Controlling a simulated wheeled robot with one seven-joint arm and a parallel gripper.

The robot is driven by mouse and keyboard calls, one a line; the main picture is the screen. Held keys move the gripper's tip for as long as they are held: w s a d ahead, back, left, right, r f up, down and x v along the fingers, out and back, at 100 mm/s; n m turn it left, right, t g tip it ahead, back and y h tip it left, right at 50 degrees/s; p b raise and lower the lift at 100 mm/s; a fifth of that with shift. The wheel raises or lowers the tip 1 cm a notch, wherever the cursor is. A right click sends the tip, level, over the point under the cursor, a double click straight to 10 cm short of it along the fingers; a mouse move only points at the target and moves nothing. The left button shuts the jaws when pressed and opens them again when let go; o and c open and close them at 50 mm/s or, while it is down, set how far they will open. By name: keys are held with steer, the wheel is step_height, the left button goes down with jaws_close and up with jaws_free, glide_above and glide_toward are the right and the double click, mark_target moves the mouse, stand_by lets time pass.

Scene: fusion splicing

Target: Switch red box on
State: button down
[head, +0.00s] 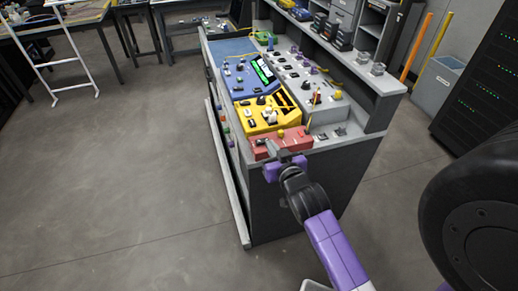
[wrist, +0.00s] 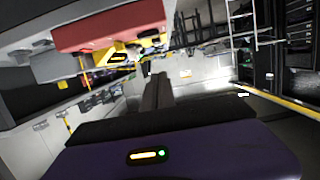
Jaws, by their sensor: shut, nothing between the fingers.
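The red box (head: 293,139) sits at the near end of the workbench, in front of the yellow box (head: 268,112). A small dark part and a yellow knob show on its top; the switch's position is too small to tell. My gripper (head: 272,150) is at the red box's near left edge, at about the height of its top; I cannot tell whether it touches. The red box (wrist: 112,26) also shows at the upper left of the tilted wrist view. There my gripper's shut, empty fingers (wrist: 156,80) are apart from it in the picture.
A blue box (head: 250,75) with a lit green screen stands behind the yellow box. A grey unit (head: 325,108) with knobs is to the right, below a raised shelf (head: 345,62). The floor (head: 130,180) left of the bench is clear.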

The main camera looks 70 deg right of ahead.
steer(key=shift+a, duration=0.15)
steer(key=p, duration=0.2)
glide_above(261, 148)
steer(key=shift+w+d+f, duration=0.1)
steer(key=shift+d+f, duration=0.1)
steer(key=shift+f, duration=0.95)
steer(key=f, duration=0.2)
steer(key=shift+s+a+f, duration=0.15)
steer(key=shift+s+f, duration=0.05)
steer(key=shift+f, duration=0.95)
